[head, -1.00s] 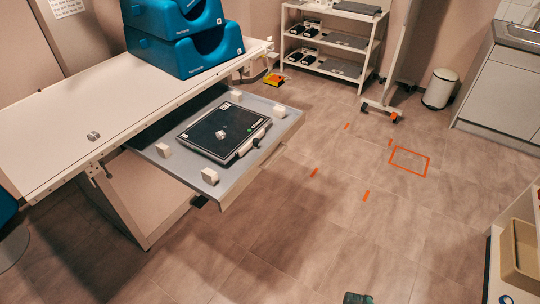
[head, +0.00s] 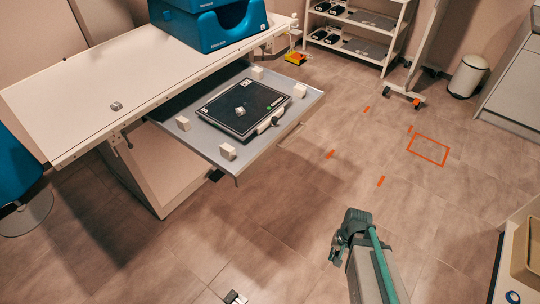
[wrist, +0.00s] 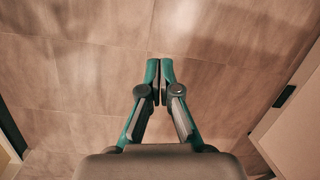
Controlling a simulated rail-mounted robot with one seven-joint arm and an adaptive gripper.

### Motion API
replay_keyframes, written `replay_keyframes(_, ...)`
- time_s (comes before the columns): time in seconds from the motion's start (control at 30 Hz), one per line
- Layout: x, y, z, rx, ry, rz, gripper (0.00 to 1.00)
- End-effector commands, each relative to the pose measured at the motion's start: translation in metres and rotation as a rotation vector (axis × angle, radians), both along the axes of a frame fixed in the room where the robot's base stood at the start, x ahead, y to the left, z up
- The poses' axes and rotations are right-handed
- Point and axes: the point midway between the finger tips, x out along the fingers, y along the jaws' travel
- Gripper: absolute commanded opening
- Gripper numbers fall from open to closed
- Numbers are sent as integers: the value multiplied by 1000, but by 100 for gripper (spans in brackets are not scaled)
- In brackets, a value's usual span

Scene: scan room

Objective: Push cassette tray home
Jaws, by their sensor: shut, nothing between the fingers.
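The cassette tray (head: 205,140) is a grey drawer pulled out from under the long side of the white table (head: 75,105). A flat black cassette (head: 222,111) with a light handle on its front side lies on it, between several white corner blocks. My gripper (wrist: 160,72) has teal fingers, closed together and empty in the wrist view, above bare floor. In the head view a teal and grey part of my arm is at the lower right, well clear of the tray's front. The fingertips are hard to make out there. The tray is not in the wrist view.
Blue positioning blocks (head: 235,28) stand on the table. A shelf rack (head: 350,48) and a white bin (head: 468,75) are at the back. Orange marks (head: 428,148) lie on the floor. A counter with a beige bin (head: 527,250) is at the right. Floor before the tray is open.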

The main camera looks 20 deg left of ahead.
Motion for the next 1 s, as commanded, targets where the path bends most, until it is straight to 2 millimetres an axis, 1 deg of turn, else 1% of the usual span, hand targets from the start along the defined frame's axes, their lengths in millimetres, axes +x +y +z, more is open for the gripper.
replay_keyframes(0.03,18,14,18,21,-34,-43,0)
replay_keyframes(0.1,39,33,41,54,-69,-121,0)
replay_keyframes(0.17,56,49,62,87,-95,-195,0)
replay_keyframes(0.2,66,61,77,111,-109,-248,0)
replay_keyframes(0.27,81,78,100,152,-123,-334,0)
replay_keyframes(0.3,90,90,116,182,-129,-395,0)
replay_keyframes(0.37,103,108,142,230,-130,-491,0)
replay_keyframes(0.4,111,119,159,266,-124,-562,0)
replay_keyframes(0.47,122,138,187,322,-106,-675,0)
replay_keyframes(0.5,128,150,206,363,-85,-759,0)
replay_keyframes(0.6,140,175,249,456,5,-977,0)
replay_keyframes(0.63,142,181,258,477,39,-1042,0)
replay_keyframes(0.7,147,191,276,519,128,-1191,0)
replay_keyframes(0.77,149,196,283,538,208,-1312,0)
replay_keyframes(0.9,150,204,288,540,374,-1533,0)
replay_keyframes(1.0,150,205,289,530,442,-1633,0)
